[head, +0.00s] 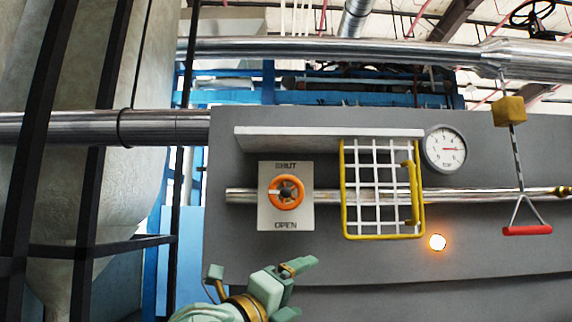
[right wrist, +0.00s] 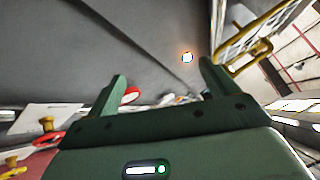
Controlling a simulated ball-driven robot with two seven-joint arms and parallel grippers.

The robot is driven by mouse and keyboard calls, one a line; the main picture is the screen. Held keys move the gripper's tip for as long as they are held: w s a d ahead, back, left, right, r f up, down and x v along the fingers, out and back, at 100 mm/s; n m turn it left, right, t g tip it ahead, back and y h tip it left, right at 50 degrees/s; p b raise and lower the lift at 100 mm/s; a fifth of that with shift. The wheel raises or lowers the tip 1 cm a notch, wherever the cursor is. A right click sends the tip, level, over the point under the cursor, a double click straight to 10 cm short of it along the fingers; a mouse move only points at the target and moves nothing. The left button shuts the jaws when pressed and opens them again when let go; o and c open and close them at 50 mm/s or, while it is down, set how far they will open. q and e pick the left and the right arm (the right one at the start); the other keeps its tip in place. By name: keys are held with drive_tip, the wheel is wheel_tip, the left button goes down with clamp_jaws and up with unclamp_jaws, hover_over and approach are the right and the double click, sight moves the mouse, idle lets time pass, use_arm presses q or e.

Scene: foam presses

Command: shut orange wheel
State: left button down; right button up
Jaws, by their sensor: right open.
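The orange wheel (head: 286,192) is a round handwheel with a dark hub. It sits on a pale plate (head: 285,219) marked SHUT at the top and OPEN at the bottom, on the grey panel. My right gripper (head: 296,290) is below the plate in the head view, apart from the wheel. Its green fingers are spread with nothing between them; they also show in the right wrist view (right wrist: 162,80). I do not make out the orange wheel in the right wrist view. My left gripper is not in view.
A yellow-framed white grid cage (head: 382,237) stands right of the wheel, under a pale ledge (head: 330,132). A pipe (head: 329,195) runs behind it. A gauge (head: 445,149), a lit lamp (head: 437,242) and a hanging red handle (head: 527,230) are farther right.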

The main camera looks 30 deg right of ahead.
drive_tip(key=s+a+r+t+y+p, duration=0.1)
drive_tip(key=s+r+t+y+p, duration=0.2)
drive_tip(key=r, duration=0.6)
drive_tip(key=n+t+y, duration=0.2)
drive_tip(key=t+y, duration=0.4)
approach(288, 194)
drive_tip(key=p+x, duration=0.4)
drive_tip(key=x, duration=0.6)
drive_tip(key=shift+w+d+p, duration=0.2)
drive_tip(key=shift+w+p, duration=0.1)
drive_tip(key=shift+w+d+f, duration=0.1)
drive_tip(key=shift+w+d, duration=0.25)
drive_tip(key=shift+w, duration=0.25)
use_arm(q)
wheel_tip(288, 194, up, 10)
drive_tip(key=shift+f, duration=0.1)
use_arm(e)
drive_tip(key=c, duration=1)
